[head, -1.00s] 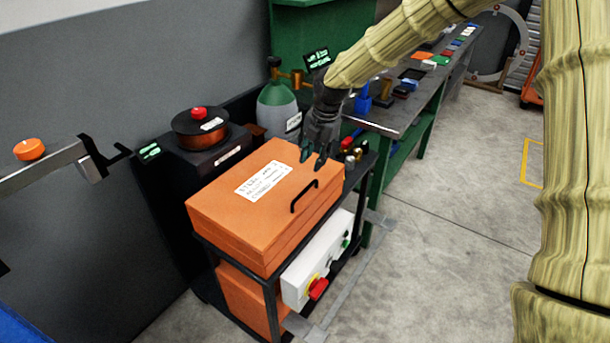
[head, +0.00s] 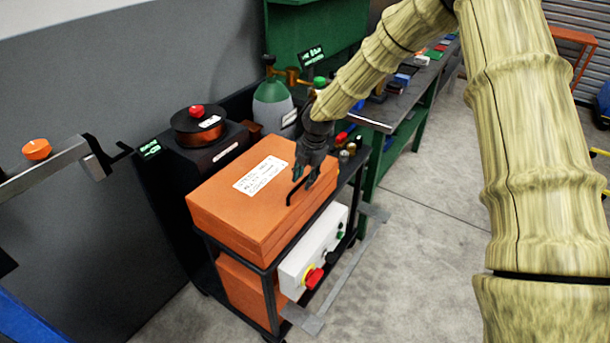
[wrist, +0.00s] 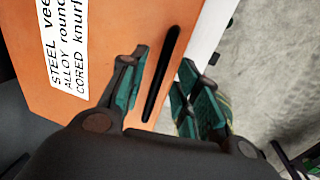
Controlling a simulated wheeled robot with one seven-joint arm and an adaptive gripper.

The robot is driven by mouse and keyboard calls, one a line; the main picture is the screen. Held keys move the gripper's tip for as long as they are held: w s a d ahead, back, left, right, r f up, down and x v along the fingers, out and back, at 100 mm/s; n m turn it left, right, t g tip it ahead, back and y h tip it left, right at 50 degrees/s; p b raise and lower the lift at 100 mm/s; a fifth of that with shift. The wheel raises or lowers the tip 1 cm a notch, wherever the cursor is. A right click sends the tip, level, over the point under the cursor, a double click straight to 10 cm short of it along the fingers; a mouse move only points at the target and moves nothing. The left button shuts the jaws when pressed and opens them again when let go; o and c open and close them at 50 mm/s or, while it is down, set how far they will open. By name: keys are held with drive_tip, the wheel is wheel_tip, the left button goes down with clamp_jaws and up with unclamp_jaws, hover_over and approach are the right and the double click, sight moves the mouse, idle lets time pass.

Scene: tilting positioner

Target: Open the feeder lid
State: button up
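The feeder is an orange box on a black cart, and its lid (head: 225,212) is down flat on the box. A white label lies on the lid. A black bar handle (head: 291,196) stands at the lid's front edge; it also shows in the wrist view (wrist: 162,75). My gripper (head: 306,182) is just above the handle, pointing down. In the wrist view my gripper (wrist: 160,85) is open, with the handle lying between its two fingers, nearer the left one. I cannot tell whether a finger touches it. In the head view the fingers hide part of the handle.
A white control box (head: 312,250) with a red knob hangs below the lid's front. A wire spool (head: 198,126) and a grey-green gas cylinder (head: 272,105) stand behind. Small fittings (head: 345,150) sit right of the box. Grey floor is open at the right.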

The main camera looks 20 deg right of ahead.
drive_tip(key=shift+w+f, duration=0.15)
drive_tip(key=shift+s, duration=0.2)
drive_tip(key=shift+r, duration=0.2)
drive_tip(key=shift+c, duration=1)
clamp_jaws()
